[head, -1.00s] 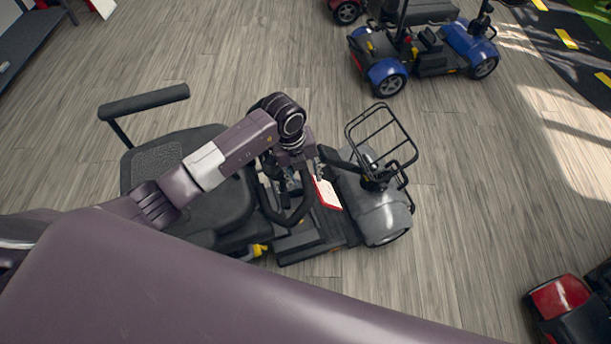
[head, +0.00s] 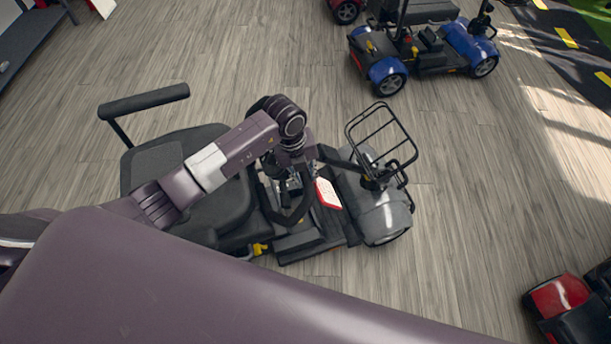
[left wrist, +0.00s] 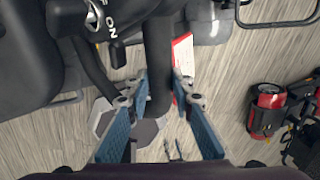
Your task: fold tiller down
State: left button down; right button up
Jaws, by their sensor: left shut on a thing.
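The grey scooter stands under my left arm, with its black seat (head: 180,160) on the left and its grey front cover (head: 383,215) on the right. Its tiller is tilted back toward the seat, with the black handle loop (head: 287,217) low over the floor deck. My left gripper (head: 290,182) is at this handle, partly hidden by its own wrist in the head view. In the left wrist view the blue fingers of the left gripper (left wrist: 160,95) are on either side of a black handle bar (left wrist: 159,50), shut on it. My right gripper is out of view.
A wire basket (head: 382,138) stands up at the scooter's front. A red and white card (head: 328,193) lies beside the handle. A blue scooter (head: 425,50) is at the top right and a red one (head: 562,298) at the bottom right. Wood floor between them is clear.

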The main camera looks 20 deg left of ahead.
pick_arm(q)
jog(key=shift+w+d+r, duration=0.75)
jog(key=shift+d+r, duration=0.2)
jog(key=shift+r, duration=0.1)
jog(key=c, duration=1.7)
grip_release()
jog(key=shift+r, duration=0.1)
jog(key=r, duration=0.3)
jog(key=a+r, duration=0.1)
jog(key=r, duration=0.3)
jog(key=s+a+r, duration=0.1)
jog(key=r, duration=0.3)
jog(key=shift+s+r, duration=0.1)
jog(key=shift+r, duration=0.1)
jog(key=shift+d, duration=0.1)
